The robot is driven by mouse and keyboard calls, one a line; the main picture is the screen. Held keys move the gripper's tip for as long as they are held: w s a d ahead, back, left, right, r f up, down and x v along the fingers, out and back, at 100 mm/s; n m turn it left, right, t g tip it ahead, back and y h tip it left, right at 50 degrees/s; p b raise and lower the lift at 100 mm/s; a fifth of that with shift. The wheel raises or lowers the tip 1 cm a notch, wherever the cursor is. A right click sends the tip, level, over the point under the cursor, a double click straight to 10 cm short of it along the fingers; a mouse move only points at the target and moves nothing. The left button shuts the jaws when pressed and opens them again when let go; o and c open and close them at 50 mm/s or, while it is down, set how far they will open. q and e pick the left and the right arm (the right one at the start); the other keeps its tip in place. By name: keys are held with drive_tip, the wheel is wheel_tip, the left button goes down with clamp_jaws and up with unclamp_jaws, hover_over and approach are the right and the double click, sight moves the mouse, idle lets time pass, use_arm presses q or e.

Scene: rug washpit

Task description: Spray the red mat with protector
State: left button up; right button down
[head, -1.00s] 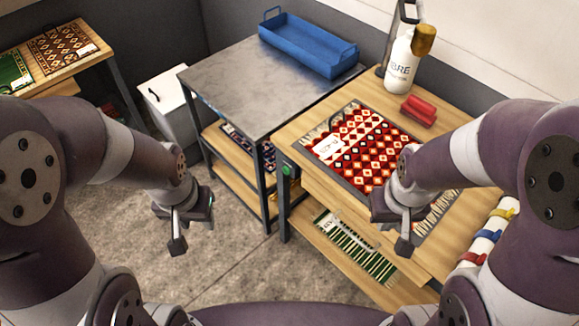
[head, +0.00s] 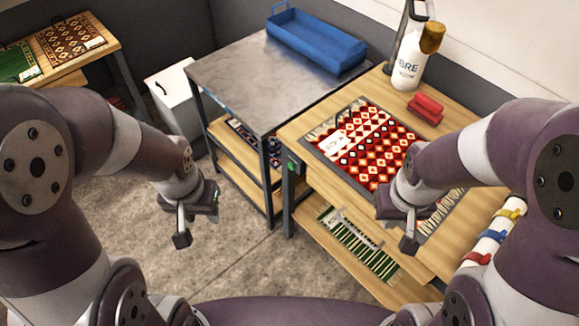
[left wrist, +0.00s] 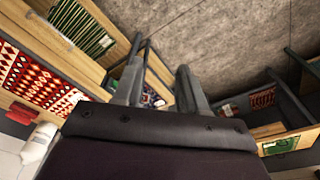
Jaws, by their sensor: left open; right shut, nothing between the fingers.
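The red mat (head: 377,150) with cream diamonds lies flat on a dark sheet on the wooden table at right, a white tag on it. My right forearm hides part of it. A white bottle (head: 407,65) with a brown-gold top stands at the table's back. My left gripper (head: 183,228) is open and empty above the floor, left of the table. In the left wrist view its two fingers (left wrist: 160,88) are apart, and the red mat (left wrist: 38,80) shows at left. My right gripper (head: 409,232) is shut and empty in front of the mat.
A red block-like item (head: 426,108) lies beside the bottle. A blue tray (head: 315,42) sits on the grey metal table (head: 250,85). A green striped mat (head: 360,245) lies on the lower shelf. A white bin (head: 176,100) stands at left. The concrete floor (head: 240,260) between is clear.

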use_arm(q)
clamp_jaws()
idle(1.6)
